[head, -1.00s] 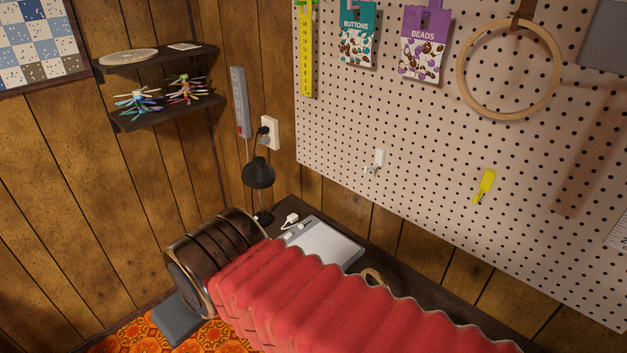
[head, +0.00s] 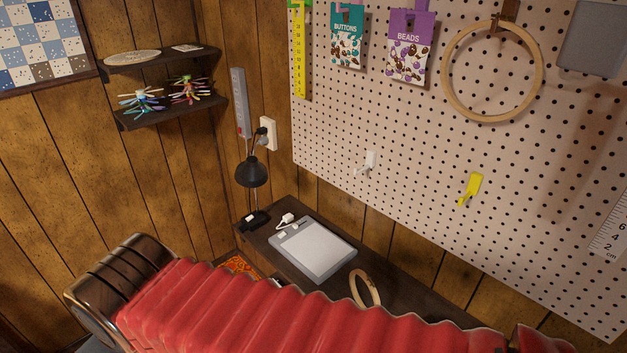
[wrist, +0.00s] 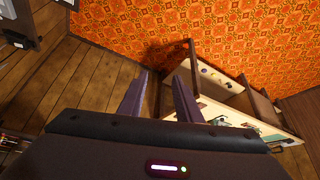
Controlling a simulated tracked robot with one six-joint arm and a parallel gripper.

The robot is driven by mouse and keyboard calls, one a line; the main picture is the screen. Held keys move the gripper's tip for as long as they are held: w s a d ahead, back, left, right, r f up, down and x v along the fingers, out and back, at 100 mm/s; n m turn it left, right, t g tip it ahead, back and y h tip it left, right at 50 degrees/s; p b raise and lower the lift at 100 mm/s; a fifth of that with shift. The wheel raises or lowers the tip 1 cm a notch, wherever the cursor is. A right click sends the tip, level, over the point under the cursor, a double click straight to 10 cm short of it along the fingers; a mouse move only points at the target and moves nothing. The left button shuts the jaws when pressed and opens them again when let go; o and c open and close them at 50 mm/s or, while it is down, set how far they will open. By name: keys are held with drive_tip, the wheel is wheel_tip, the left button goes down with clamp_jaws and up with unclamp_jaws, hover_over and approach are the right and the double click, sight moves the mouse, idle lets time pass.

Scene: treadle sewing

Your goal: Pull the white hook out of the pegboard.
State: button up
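The white hook (head: 369,163) sits in the lower left part of the pegboard (head: 420,135) in the head view, with nothing touching it. My gripper (wrist: 160,92) shows in the wrist view with its two dark purple fingers apart and nothing between them. The gripper is outside the head view, where only my red-sleeved arm crosses the bottom. The white hook does not show in the wrist view.
A yellow hook (head: 472,187) is on the pegboard to the right. Buttons (head: 348,38) and beads (head: 408,55) packets and a wooden hoop (head: 447,80) hang above. A black lamp (head: 251,172) and a grey flat device (head: 312,250) stand on the dark table below. Air before the hook looks clear.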

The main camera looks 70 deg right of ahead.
drive_tip(key=shift+a, duration=0.1)
drive_tip(key=shift+o, duration=0.4)
drive_tip(key=shift+o, duration=0.6)
drive_tip(key=s+d+f+n+g+h, duration=0.2)
drive_tip(key=s+d+g+h, duration=0.15)
drive_tip(key=d, duration=0.75)
drive_tip(key=s+d+f+n+g+h, duration=0.1)
drive_tip(key=s+d+n+g+h, duration=0.2)
drive_tip(key=d, duration=0.8)
drive_tip(key=s+d+r+n+g+h, duration=0.2)
drive_tip(key=d+r+n+g+h, duration=0.1)
drive_tip(key=d, duration=0.8)
drive_tip(key=s+d+r+n+g+h, duration=0.3)
drive_tip(key=d+r+n+h, duration=0.2)
drive_tip(key=d, duration=0.6)
drive_tip(key=shift+d+r+n+h, duration=0.15)
drive_tip(key=shift+r+n+h, duration=0.15)
drive_tip(key=shift+r+h, duration=0.6)
drive_tip(key=shift+s+f, duration=0.1)
drive_tip(key=shift+f, duration=0.05)
